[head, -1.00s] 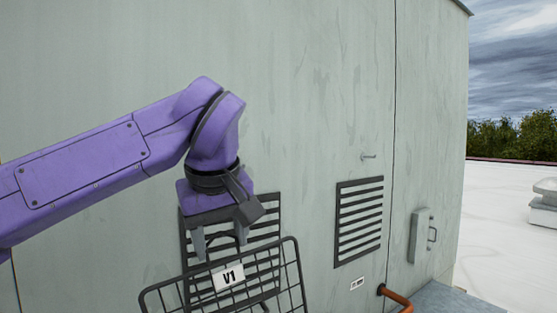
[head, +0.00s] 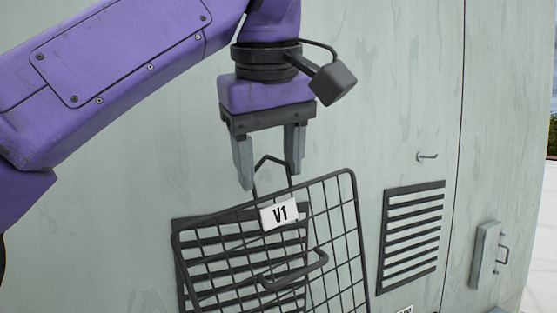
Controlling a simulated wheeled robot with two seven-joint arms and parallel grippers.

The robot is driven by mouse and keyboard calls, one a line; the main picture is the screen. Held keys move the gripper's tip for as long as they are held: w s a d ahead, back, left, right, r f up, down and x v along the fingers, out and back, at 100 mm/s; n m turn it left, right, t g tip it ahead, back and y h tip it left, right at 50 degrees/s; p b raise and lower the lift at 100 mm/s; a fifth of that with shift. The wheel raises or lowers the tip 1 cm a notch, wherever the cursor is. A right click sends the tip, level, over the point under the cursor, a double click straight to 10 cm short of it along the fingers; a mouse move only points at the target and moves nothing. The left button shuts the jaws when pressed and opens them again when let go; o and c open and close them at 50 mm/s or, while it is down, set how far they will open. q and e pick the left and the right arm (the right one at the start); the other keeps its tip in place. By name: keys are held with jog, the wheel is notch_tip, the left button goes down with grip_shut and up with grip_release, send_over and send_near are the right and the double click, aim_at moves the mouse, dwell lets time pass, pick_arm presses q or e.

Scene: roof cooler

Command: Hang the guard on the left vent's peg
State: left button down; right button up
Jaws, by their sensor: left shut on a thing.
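The guard (head: 318,238) is a dark wire grid with a white V1 label, a bent handle across its front and a pointed wire loop on top. My left gripper (head: 270,170) points down, with its fingers at the top loop, shut on the guard. The guard hangs tilted in front of the left vent (head: 187,221), covering much of its slats and reaching past its right side. The left vent's peg does not show; the gripper or guard may hide it. I cannot tell the gap between guard and wall. My right gripper is not in view.
The right vent (head: 412,237) is uncovered, with a small metal peg (head: 427,156) above it. A grey box with a handle (head: 486,255) is fixed to the wall farther right. The wall between the left gripper and that peg is bare.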

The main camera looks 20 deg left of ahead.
pick_arm(q)
jog(key=shift+w+a+f, duration=0.15)
jog(key=shift+w+a, duration=1.1)
jog(key=shift+w, duration=0.05)
jog(key=shift+w+a+f, duration=0.15)
jog(key=shift+w+a, duration=1.1)
jog(key=shift+w+a+f, duration=0.4)
jog(key=shift+a+f, duration=0.1)
jog(key=shift+c, duration=1.2)
grip_release()
jog(key=shift+s+d, duration=0.1)
